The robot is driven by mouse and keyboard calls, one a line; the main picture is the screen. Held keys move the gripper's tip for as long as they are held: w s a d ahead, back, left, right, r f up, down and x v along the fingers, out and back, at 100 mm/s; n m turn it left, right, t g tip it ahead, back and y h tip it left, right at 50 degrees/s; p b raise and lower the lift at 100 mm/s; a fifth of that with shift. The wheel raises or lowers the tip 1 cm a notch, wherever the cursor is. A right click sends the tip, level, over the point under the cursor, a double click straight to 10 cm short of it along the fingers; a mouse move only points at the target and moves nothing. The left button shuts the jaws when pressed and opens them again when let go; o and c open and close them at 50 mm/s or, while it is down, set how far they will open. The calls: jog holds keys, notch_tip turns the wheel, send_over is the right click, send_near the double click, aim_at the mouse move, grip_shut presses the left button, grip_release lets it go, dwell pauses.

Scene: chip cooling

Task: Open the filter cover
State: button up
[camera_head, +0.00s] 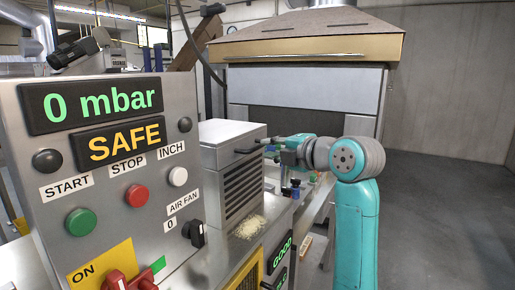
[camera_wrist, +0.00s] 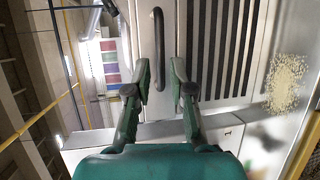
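The filter cover (camera_head: 222,158) is a grey metal box with a pale top and dark louvre slots, standing upright on the bench right of the control panel. Its black bar handle (camera_head: 247,150) sticks out near the top right edge. In the wrist view the handle (camera_wrist: 158,45) runs up the picture, left of the slots (camera_wrist: 228,50). My gripper (camera_head: 270,145) is at the handle's right end. In the wrist view its two fingers (camera_wrist: 160,78) are apart, with the handle's lower end showing between them. I cannot tell whether they touch it.
The control panel (camera_head: 109,172) reads 0 mbar and SAFE and stands close on the left. A pile of pale crumbs (camera_head: 250,227) lies on the bench before the cover. A large hood (camera_head: 305,45) stands behind. The floor (camera_head: 440,220) at right is clear.

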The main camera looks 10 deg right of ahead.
aim_at(259, 147)
jog(key=shift+x, duration=2.95)
jog(key=shift+f, duration=0.1)
grip_shut()
